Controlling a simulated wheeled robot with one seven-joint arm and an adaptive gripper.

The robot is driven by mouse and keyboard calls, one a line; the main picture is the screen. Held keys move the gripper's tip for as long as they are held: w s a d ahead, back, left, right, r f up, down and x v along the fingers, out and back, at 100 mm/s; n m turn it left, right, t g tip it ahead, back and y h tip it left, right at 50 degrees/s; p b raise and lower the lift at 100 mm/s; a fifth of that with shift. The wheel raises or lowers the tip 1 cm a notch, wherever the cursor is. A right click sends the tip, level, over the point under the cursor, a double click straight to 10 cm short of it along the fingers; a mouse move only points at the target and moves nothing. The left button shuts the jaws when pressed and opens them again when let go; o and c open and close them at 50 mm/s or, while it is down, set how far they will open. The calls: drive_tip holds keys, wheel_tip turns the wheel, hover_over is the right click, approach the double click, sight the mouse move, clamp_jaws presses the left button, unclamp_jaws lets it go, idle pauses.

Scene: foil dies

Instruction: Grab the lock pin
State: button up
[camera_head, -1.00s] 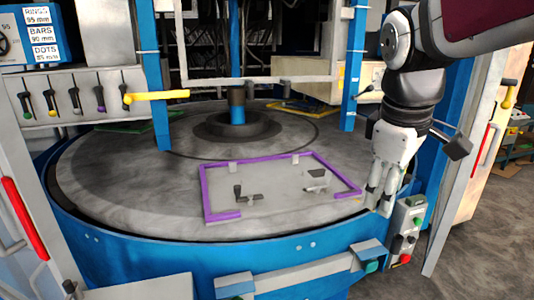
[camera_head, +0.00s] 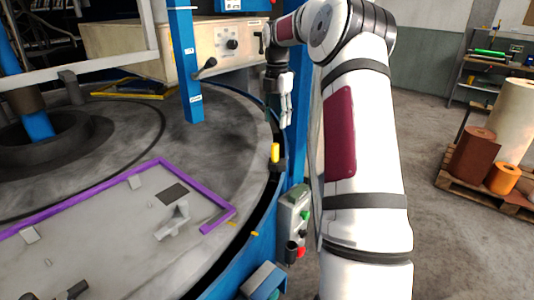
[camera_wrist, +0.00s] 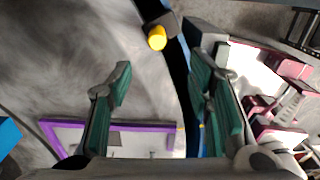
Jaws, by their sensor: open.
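The lock pin, which I take to be the yellow-topped piece (camera_head: 275,153), stands upright in a dark holder at the round table's right rim. In the wrist view its yellow knob (camera_wrist: 157,38) lies ahead of the fingertips, near the top, roughly between the finger lines. My gripper (camera_head: 284,112) hangs above and a little behind the pin, apart from it. The wrist view shows its two green-padded fingers (camera_wrist: 160,78) spread wide with nothing between them. The pin's lower part is hidden in the holder.
A purple-edged plate (camera_head: 105,225) with small fittings lies on the round table (camera_head: 225,150). A blue post (camera_head: 185,65) rises left of my gripper. A button box (camera_head: 293,215) stands below the pin outside the rim. Floor to the right is clear up to a loaded pallet.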

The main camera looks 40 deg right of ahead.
sight(275, 160)
drive_tip(key=shift+w+d+f, duration=0.1)
drive_tip(key=shift+d+f, duration=0.2)
drive_tip(key=shift+f, duration=0.05)
wheel_tip(275, 160, down, 13)
drive_tip(key=shift+w+a+f+p, duration=0.15)
drive_tip(key=shift+p, duration=0.95)
clamp_jaws()
